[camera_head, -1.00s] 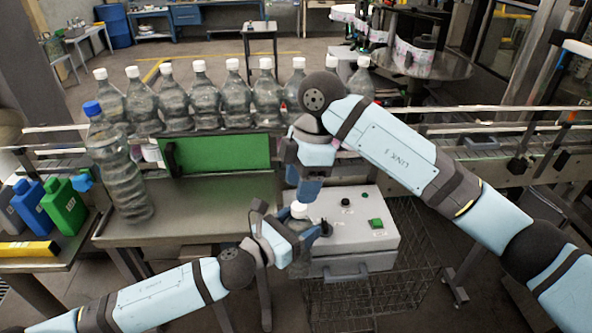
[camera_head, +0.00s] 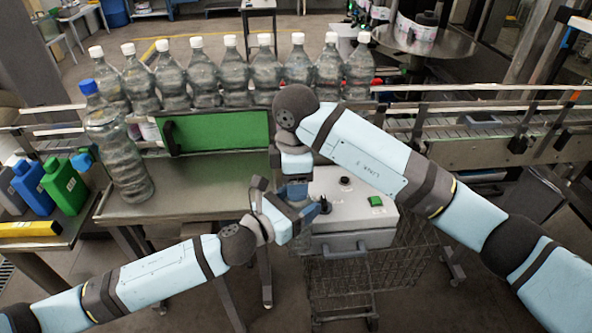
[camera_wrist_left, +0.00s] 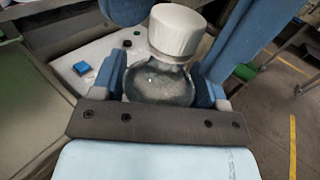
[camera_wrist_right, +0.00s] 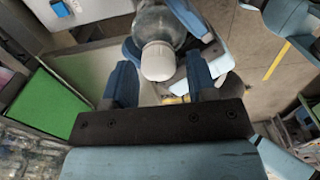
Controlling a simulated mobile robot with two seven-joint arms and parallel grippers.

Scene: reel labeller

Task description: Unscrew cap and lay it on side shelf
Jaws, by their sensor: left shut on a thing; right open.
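My left gripper (camera_wrist_left: 168,90) is shut on a clear bottle (camera_wrist_left: 158,84), which it holds by the body. The bottle's white cap (camera_wrist_left: 177,32) is on top of it in the left wrist view. My right gripper (camera_wrist_right: 163,80) is open, its blue fingers on either side of the white cap (camera_wrist_right: 158,62) in the right wrist view. I cannot tell whether the fingers touch it. In the head view the right gripper (camera_head: 294,190) is over the left gripper (camera_head: 290,212) and hides the cap. I cannot tell which surface is the side shelf.
A grey bench (camera_head: 205,175) with bare room and a green panel (camera_head: 215,132) lies left of the grippers. A large blue-capped bottle (camera_head: 118,150) stands on its left end. Several white-capped bottles line the conveyor.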

